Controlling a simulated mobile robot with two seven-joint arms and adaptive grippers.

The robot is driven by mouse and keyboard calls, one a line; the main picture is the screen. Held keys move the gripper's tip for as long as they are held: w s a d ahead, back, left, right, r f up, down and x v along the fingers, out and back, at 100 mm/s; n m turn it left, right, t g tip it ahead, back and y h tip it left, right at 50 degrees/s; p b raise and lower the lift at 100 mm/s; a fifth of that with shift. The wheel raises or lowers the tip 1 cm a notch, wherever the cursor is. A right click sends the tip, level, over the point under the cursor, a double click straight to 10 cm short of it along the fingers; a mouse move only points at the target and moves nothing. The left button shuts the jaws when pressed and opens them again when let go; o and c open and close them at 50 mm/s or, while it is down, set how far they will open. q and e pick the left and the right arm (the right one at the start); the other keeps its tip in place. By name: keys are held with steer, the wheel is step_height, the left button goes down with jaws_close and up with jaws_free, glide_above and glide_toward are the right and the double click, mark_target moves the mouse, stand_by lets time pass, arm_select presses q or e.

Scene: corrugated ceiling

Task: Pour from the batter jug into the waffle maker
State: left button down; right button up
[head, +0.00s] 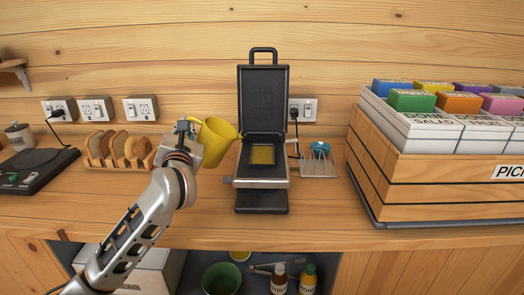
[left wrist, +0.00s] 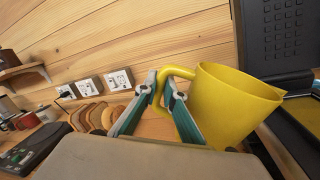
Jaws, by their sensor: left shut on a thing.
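The yellow batter jug (head: 216,143) is in the air just left of the waffle maker, its mouth leaning right toward it. My left gripper (head: 190,131) is shut on the jug's handle; the left wrist view also shows my gripper (left wrist: 166,88) on the handle of the jug (left wrist: 225,108). The waffle maker (head: 263,99) stands open on the counter with its lid upright. A yellow square patch (head: 262,154) lies on its lower plate. I cannot see inside the jug or tell whether anything is flowing from it. My right gripper is not in view.
A rack of bread slices (head: 118,150) and a black scale (head: 36,170) are on the left. A small rack with a blue bowl (head: 319,165) stands right of the waffle maker. A big wooden crate (head: 440,180) fills the right. The front counter strip is mostly clear.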

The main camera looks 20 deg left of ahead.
mark_target(192, 118)
arm_select(q)
steer(key=shift+w+d+r+m+t+p, duration=0.15)
steer(key=shift+d+r+m+p, duration=0.3)
steer(key=shift+r, duration=0.2)
steer(key=shift+w+d+r+m+t+p, duration=0.15)
steer(key=shift+d+r+m+p, duration=0.15)
steer(key=shift+d+r, duration=0.3)
stand_by(1.0)
steer(key=shift+w+d+r+m+p, duration=0.15)
steer(key=shift+d+r+m+p, duration=0.25)
steer(key=shift+r+m, duration=0.25)
stand_by(0.8)
steer(key=shift+w+d+r+m+t+h+p, duration=0.15)
steer(key=shift+d+r+m+p, duration=0.3)
steer(key=shift+r+m, duration=0.25)
steer(key=shift+w+d+r+m+t+h+p, duration=0.1)
steer(key=shift+d+r+m+t+h+p, duration=0.05)
steer(key=shift+d+r+m+p, duration=0.4)
stand_by(3.0)
